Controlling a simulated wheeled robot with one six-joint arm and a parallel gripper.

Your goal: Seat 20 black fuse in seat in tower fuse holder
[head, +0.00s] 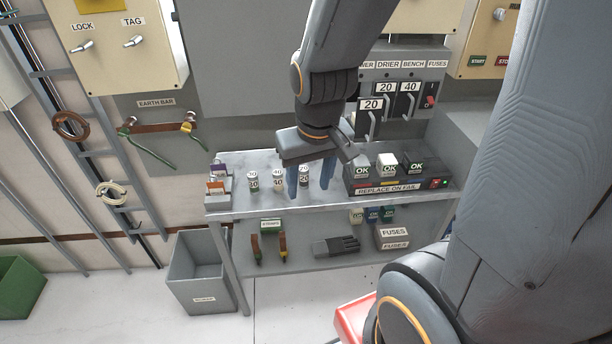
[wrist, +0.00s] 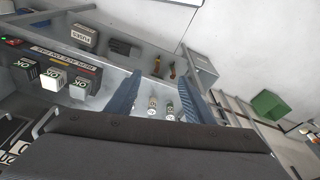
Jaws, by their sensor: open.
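A small fuse marked 20 (head: 304,175), white with dark bands, stands on the grey bench shelf (head: 235,205). My gripper (head: 309,184) is open above the shelf, its blue fingers to either side of this fuse in the head view; contact cannot be told. In the wrist view, my gripper's fingers (wrist: 161,75) are apart, with two small fuses (wrist: 152,104) seen between them; their numbers are too small to read. The fuse panel (head: 400,67) stands behind the shelf at the right.
Two other fuses (head: 278,179) stand left of the 20 fuse. Padlock-like items (head: 216,188) stand at the left end. A grey bin (head: 200,275) is on the floor.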

